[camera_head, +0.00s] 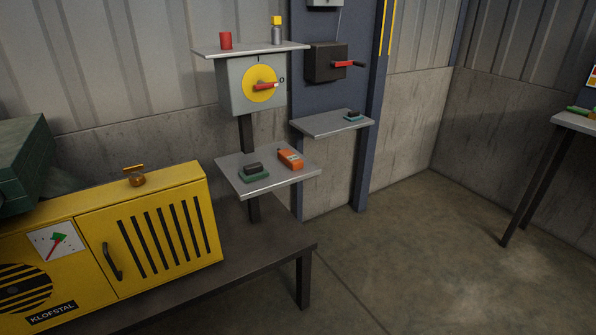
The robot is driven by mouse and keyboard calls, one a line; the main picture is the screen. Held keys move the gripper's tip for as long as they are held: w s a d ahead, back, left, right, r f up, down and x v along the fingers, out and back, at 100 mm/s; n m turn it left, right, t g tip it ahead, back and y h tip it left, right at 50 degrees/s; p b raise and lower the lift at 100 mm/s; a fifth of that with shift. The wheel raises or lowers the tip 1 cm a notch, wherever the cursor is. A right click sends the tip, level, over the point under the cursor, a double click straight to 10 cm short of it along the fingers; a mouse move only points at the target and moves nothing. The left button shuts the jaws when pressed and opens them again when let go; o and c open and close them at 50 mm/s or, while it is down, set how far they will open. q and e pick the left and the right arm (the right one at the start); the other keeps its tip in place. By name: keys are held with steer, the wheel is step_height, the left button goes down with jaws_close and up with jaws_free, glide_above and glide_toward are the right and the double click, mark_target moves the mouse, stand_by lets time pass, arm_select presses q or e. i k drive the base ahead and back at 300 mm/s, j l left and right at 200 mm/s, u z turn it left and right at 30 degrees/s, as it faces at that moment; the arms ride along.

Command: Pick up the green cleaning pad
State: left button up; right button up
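A green cleaning pad (255,176) with a dark block-shaped handle on top lies on the left part of a small grey shelf (268,190). The shelf is fixed on a dark post below a grey switch box. A second pad (353,118), bluish-green with a dark top, lies on another small shelf further back and right. Neither of my grippers shows in the head view, and nothing is touching the pad.
An orange device (290,159) lies right of the pad on the same shelf. A switch box (236,92) with a red handle hangs above it. A yellow cabinet (190,187) stands on a dark bench (255,262) at front left. Open floor (420,260) lies to the right.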

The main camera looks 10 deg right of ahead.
mark_target(255, 171)
steer(key=u, duration=1.3)
steer(key=z, duration=1.3)
steer(key=i+l, duration=0.15)
steer(key=i, duration=0.15)
steer(key=i+l+u, duration=0.1)
steer(key=i, duration=0.15)
